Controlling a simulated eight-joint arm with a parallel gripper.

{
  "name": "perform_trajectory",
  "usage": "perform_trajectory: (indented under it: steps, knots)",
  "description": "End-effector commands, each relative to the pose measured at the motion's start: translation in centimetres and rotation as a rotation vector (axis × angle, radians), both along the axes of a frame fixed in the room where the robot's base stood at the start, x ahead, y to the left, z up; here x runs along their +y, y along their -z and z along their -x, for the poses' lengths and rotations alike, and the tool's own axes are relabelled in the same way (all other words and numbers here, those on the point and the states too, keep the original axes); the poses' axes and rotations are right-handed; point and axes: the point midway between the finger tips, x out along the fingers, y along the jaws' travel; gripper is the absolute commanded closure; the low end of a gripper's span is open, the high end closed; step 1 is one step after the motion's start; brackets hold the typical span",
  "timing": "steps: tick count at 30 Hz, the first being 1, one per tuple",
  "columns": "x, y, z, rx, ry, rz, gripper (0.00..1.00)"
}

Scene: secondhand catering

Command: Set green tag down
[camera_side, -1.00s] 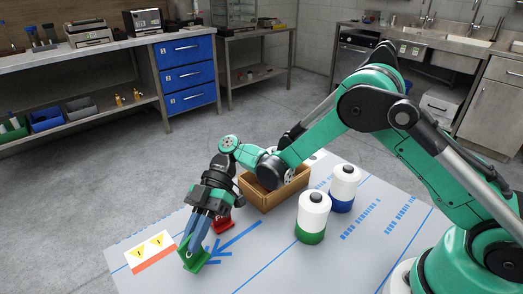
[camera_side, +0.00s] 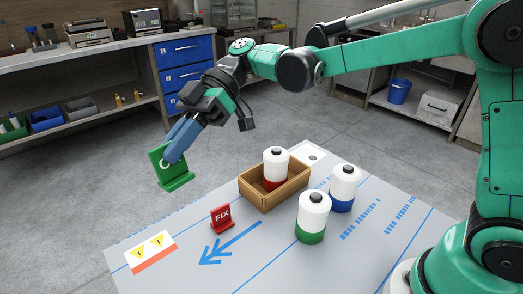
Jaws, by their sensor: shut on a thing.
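The green tag (camera_side: 177,180) is an upright plate on a small foot with a white letter on its face, partly covered by a fingertip. My gripper (camera_side: 170,150) is shut on the green tag, its blue-grey fingers at the plate's upper part. It holds the tag in the air at the left of the view, over or near the work table's far left edge.
A red FIX tag (camera_side: 222,219) stands on the grey table (camera_side: 275,260) near a blue arrow. A wooden box (camera_side: 246,190) holds a white and red canister (camera_side: 275,163). Green-banded (camera_side: 312,217) and blue-banded (camera_side: 344,188) canisters stand to its right. A warning card (camera_side: 150,251) lies at the left.

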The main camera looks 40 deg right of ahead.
Motion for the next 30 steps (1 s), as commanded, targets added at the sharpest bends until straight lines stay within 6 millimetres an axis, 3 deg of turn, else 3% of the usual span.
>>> perform_trajectory:
  steps: [7,12,15,21,30]
  knots:
    - [-6.0,3.7,-1.8,-0.001,0.736,-0.002,1.0]
    - [-11.4,4.6,-2.4,-0.007,1.243,-0.001,1.0]
    - [-14.1,4.5,-2.3,-0.007,1.463,0.0,1.0]
    - [-17.4,3.8,-1.6,-0.006,1.704,-0.001,1.0]
    - [-19.0,3.1,-0.9,-0.001,1.817,-0.002,1.0]
